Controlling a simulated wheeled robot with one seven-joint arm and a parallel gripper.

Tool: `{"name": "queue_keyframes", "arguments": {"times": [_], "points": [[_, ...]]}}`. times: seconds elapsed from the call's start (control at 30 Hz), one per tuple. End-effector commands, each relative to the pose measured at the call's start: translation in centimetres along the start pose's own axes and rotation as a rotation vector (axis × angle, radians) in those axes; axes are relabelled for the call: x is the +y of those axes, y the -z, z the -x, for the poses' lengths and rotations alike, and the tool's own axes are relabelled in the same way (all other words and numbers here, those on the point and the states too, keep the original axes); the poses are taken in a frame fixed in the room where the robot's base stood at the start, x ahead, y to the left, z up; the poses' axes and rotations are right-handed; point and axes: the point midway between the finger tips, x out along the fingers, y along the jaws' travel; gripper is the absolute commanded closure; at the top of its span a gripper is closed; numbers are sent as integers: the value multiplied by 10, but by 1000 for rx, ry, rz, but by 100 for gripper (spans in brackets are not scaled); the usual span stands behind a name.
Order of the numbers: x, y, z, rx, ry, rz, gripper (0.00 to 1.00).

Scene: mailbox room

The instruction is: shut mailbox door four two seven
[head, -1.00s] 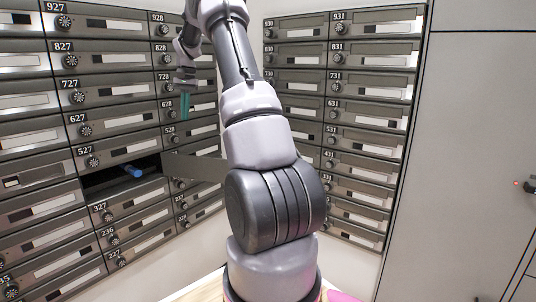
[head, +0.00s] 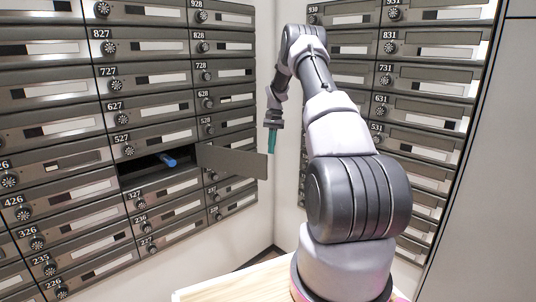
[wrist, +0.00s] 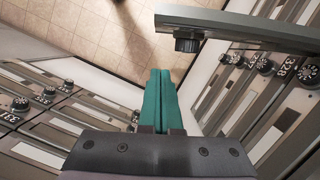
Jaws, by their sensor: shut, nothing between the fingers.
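The mailbox door (head: 235,161) of the open box under 527 stands swung out to the right, a flat grey panel; its number is not readable. The open box (head: 130,178) shows a dark inside with a blue rolled item (head: 168,160) in it. My gripper (head: 271,150), with teal fingers, is at the door's free right end, its tips near the top edge; I cannot tell whether they touch. In the wrist view, the shut, empty fingers (wrist: 158,95) point at the floor, just left of the door's edge (wrist: 245,26) and its dark knob (wrist: 188,40).
Shut mailboxes (head: 60,125) cover the left wall, and another bank (head: 430,85) stands on the right. A white corner wall (head: 285,190) lies between them. A light wooden surface (head: 235,282) is low in front. Tiled floor (wrist: 120,35) shows below the fingers.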

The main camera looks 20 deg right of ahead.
Motion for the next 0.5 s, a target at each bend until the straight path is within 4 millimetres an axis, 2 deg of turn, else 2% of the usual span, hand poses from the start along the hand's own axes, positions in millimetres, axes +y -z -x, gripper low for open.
{"name": "queue_keyframes", "arguments": {"times": [0.07, 0.23, 0.5], "points": [[1, 0, -17, -3, -1, 1, 100], [0, -26, -18, 1, 1, 1, 100], [0, -39, -21, 1, 1, -1, 100]]}}
